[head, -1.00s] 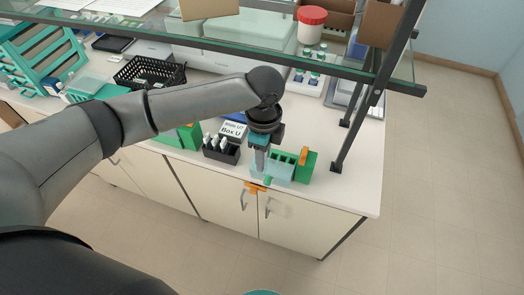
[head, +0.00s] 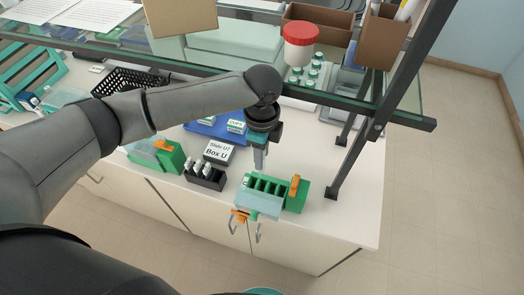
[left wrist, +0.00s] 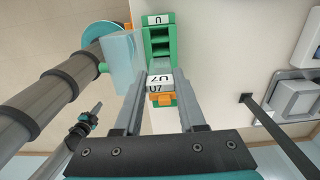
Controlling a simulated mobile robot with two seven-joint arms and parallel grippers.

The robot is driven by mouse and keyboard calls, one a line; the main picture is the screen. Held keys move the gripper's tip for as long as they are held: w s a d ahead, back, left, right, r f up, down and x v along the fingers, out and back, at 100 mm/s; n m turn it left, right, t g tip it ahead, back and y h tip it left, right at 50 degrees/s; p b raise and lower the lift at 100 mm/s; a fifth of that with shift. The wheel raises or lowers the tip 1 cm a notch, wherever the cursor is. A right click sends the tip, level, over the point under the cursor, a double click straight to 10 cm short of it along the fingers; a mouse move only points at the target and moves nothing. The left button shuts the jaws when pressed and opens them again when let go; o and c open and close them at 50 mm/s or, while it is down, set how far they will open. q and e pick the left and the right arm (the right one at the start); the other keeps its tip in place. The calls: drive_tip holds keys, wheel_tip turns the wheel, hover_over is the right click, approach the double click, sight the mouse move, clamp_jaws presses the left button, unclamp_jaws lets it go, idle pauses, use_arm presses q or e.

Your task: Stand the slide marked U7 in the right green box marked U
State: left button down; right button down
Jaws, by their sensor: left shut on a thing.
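My left gripper (head: 260,160) points down above the back left of the right green box (head: 303,197). In the left wrist view the gripper (left wrist: 162,82) is shut on the slide marked U7 (left wrist: 160,80), whose white label faces the camera. The right green box also shows there with a white U label (left wrist: 157,20) and open slots. Its clear lid (head: 257,206) hangs open at the front, and an orange piece (head: 295,185) sits at its right end. Whether the slide's lower edge is inside a slot cannot be told.
A black rack (head: 207,180) holding several slides stands left of the box, before a sign (head: 219,152) reading Slide U7, Box U. Another green box (head: 172,160) is farther left. A glass shelf (head: 350,101) and its dark post (head: 352,155) stand behind and right.

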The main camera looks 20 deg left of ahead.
use_arm(q)
drive_tip(key=shift+f+b, duration=2.3)
drive_tip(key=shift+f, duration=0.5)
drive_tip(key=shift+f, duration=0.1)
drive_tip(key=shift+f+b, duration=0.85)
drive_tip(key=shift+b, duration=0.4)
drive_tip(key=shift+f+b, duration=0.75)
drive_tip(key=shift+f, duration=1.4)
drive_tip(key=shift+c, duration=2)
unclamp_jaws()
